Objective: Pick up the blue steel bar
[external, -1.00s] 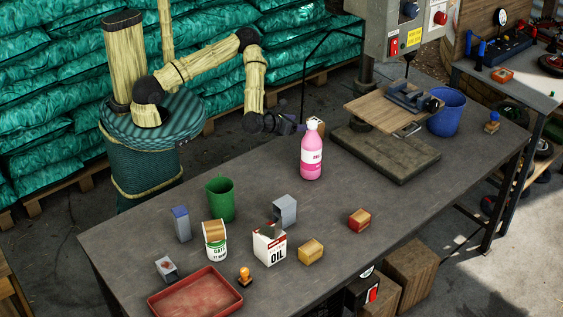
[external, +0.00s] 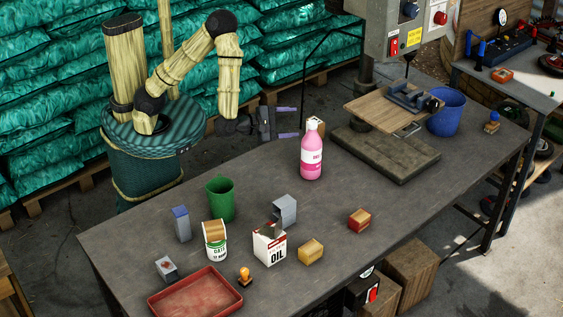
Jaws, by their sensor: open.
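An upright grey-blue bar with a blue top (external: 182,224), the likeliest blue steel bar, stands on the dark workbench (external: 350,215) near its left end. It stands just left of a green cup (external: 221,200) and behind a white can. My gripper (external: 288,122) is open and empty at the bench's back edge, its fingers pointing right. It is well to the right of the bar and beyond it, left of the pink bottle. Nothing hides the upper part of the bar.
A pink bottle (external: 312,155), a grey metal block (external: 285,211), an oil can (external: 270,246), a white can (external: 215,243) and a red tray (external: 195,296) stand on the bench. A drill press base (external: 385,155) and blue bucket (external: 446,112) are further right.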

